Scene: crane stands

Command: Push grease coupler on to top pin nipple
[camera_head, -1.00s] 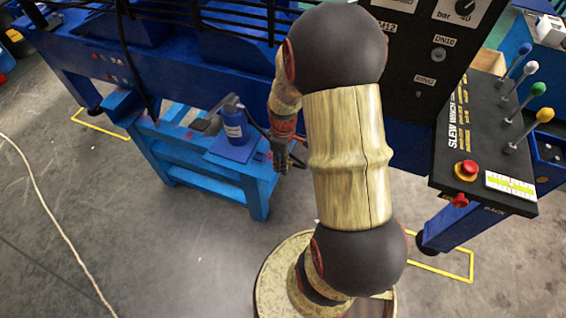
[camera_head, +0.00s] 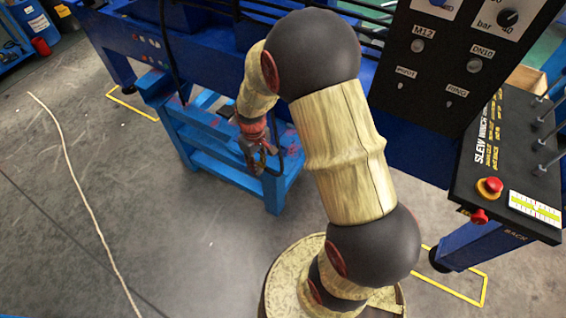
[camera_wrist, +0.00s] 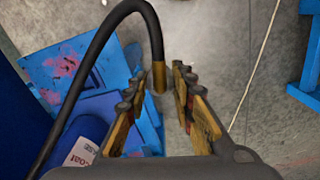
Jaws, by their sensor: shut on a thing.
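The grease coupler (camera_wrist: 159,79) is a small brass-coloured end on a black hose (camera_wrist: 98,50). In the wrist view it sits between the fingertips of my gripper (camera_wrist: 168,84), which is shut on it. The hose arches up from the lower left and down into the coupler. In the head view my gripper (camera_head: 256,158) hangs at the front of a blue bench, and the coupler is too small to make out there. I cannot pick out the top pin nipple in either view.
The blue bench (camera_head: 222,165) is behind my gripper. A blue canister with a white label (camera_wrist: 82,152) shows below left in the wrist view. A black control box (camera_head: 508,170) with levers stands at right.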

